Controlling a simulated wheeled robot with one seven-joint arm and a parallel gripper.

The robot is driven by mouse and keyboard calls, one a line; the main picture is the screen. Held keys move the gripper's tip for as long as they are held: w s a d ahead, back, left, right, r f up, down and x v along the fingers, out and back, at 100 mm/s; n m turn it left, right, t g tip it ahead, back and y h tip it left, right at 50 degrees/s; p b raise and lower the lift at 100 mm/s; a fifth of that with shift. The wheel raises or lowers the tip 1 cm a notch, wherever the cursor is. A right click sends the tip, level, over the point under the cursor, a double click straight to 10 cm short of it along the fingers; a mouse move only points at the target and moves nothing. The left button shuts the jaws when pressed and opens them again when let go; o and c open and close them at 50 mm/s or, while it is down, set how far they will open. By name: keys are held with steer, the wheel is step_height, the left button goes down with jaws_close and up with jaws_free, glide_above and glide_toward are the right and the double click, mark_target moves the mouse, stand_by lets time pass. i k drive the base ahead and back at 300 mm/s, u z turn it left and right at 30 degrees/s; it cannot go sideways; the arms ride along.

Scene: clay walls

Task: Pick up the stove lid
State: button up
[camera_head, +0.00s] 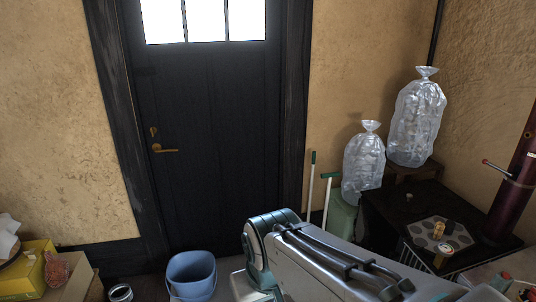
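No stove lid can be made out for certain in the head view. A low black surface (390,208) stands in the right corner. A small dark round shape (409,197) lies on it, too small to identify. A grey plate with round hollows (425,232) lies near its front, with a small yellowish item (438,229) and a can (443,252) on or beside it. A dark red pipe (510,185) with a side handle rises at the right edge. My arm crosses the lower middle of the picture; my gripper is not in view.
A dark door (215,140) fills the back. A blue bucket (191,277) stands on the floor before it. Two filled clear bags (416,120) and green-handled tools (311,185) stand near the corner. A yellow box (28,270) is at the lower left.

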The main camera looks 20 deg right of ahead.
mark_target(404, 202)
steer(key=z, duration=0.2)
steer(key=i, duration=1.6)
steer(key=z, duration=1.3)
steer(key=i, duration=0.9)
steer(key=z, duration=1.5)
steer(key=i, duration=0.7)
steer(key=z, duration=0.3)
